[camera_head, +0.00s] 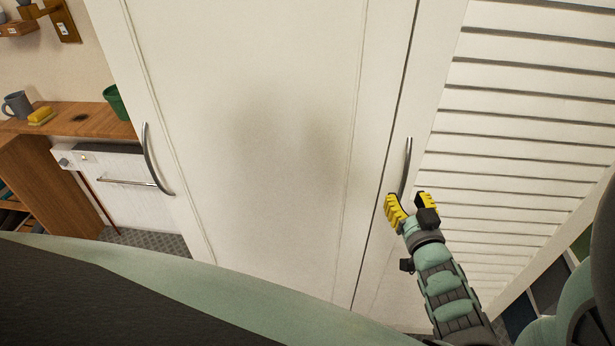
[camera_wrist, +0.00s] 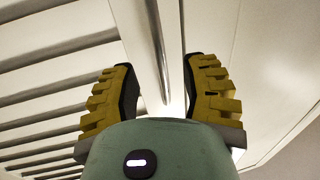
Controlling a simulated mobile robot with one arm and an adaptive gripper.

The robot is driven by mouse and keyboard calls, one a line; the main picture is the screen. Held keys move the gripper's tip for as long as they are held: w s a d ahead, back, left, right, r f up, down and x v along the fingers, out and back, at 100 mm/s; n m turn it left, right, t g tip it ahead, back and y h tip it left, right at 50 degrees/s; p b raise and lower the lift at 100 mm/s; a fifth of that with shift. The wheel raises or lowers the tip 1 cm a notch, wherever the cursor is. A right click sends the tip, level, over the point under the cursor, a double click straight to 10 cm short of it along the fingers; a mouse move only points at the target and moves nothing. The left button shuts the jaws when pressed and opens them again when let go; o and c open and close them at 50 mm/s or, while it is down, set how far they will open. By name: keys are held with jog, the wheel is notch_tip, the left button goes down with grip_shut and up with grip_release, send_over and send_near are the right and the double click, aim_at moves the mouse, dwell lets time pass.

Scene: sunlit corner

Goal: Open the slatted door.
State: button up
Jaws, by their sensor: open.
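The slatted door (camera_head: 525,95) is white with horizontal slats and stands at the right in the head view. It looks shut, with a dark seam along its left edge. Its slats also show at the left of the wrist view (camera_wrist: 50,75). Its curved metal handle (camera_head: 406,165) is upright near that seam. My gripper (camera_head: 411,203) is open, with yellow ribbed fingers, at the handle's lower end. In the wrist view the handle (camera_wrist: 157,45) runs into the gap between the two fingers (camera_wrist: 157,90). I cannot tell whether either finger touches it.
A plain white door (camera_head: 270,130) with its own curved handle (camera_head: 151,165) stands left of the slatted door. Farther left are a wooden counter (camera_head: 90,118), a grey mug (camera_head: 17,104), a green pot (camera_head: 115,101) and a white appliance (camera_head: 125,170).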

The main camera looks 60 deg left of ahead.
aim_at(402, 191)
jog(key=shift+b+x, duration=0.35)
jog(key=shift+x, duration=1.65)
grip_shut()
